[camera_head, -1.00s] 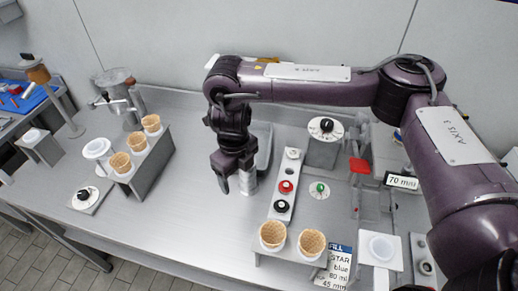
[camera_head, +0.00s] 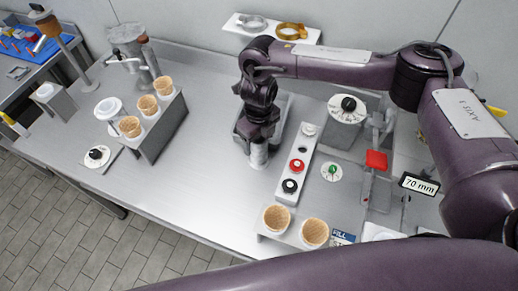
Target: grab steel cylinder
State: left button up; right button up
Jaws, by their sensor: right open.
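The steel cylinder (camera_head: 259,156) is a small grey upright shape on the metal table, just left of the button strip. My right gripper (camera_head: 259,136) points down over it and is open. The gripper hides the cylinder's upper part. I cannot tell whether the fingers touch it. My left gripper is not in view.
The button strip (camera_head: 288,185) stands close on the right, with a grey tray (camera_head: 285,104) behind. Cones stand in a left rack (camera_head: 162,134) and at the front (camera_head: 276,217). A red block (camera_head: 376,160) is farther right. The table (camera_head: 205,180) left of the cylinder is clear.

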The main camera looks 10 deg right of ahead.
jog(key=shift+f, duration=0.5)
grip_shut()
jog(key=shift+r, duration=0.1)
